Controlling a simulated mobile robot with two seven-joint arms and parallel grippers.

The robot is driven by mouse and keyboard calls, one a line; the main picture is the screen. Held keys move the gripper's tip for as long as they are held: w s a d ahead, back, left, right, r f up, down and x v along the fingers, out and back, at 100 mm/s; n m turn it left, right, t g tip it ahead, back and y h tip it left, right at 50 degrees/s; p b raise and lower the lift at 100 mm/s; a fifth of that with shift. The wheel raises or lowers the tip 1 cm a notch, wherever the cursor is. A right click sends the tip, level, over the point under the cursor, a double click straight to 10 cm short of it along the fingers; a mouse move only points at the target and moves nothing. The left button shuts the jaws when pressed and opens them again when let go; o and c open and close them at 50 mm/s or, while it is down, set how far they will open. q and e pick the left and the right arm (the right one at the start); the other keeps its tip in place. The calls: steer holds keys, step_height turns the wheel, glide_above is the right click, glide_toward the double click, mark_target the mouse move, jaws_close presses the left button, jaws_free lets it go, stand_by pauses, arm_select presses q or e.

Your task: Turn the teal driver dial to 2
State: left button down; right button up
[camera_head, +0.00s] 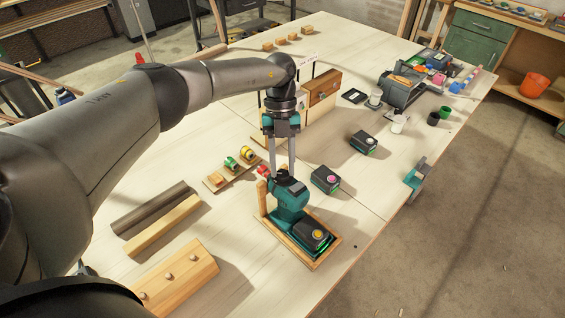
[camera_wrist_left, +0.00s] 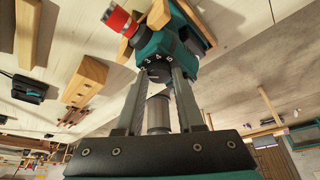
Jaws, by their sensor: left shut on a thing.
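The teal driver (camera_head: 290,205) sits in a wooden cradle (camera_head: 318,265) near the table's front edge. A black battery with a yellow button (camera_head: 317,234) is at its foot. In the left wrist view its teal body (camera_wrist_left: 170,45) fills the top centre. The dark dial (camera_wrist_left: 157,72) carries white numbers, with 2, 3 and 4 appearing to face the camera; the pointer mark is not clear. My left gripper (camera_head: 281,176) comes down from above, its fingers on both sides of the dial (camera_wrist_left: 160,80), shut on it. A grey cylinder (camera_wrist_left: 158,112) shows between the fingers. My right gripper is out of view.
Dark and light laths (camera_head: 165,227) and a pegged wooden block (camera_head: 178,277) lie left of the driver. A rack with green and yellow pieces (camera_head: 231,170) stands behind. Black batteries (camera_head: 325,180) lie to the right. A teal clamp (camera_head: 416,174) is at the right edge.

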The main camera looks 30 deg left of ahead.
arm_select(q)
steer(key=c, duration=0.5)
jaws_free()
steer(key=shift+r, duration=0.1)
steer(key=shift+b+v, duration=1.6)
steer(key=shift+v, duration=5.95)
steer(key=shift+d, duration=0.1)
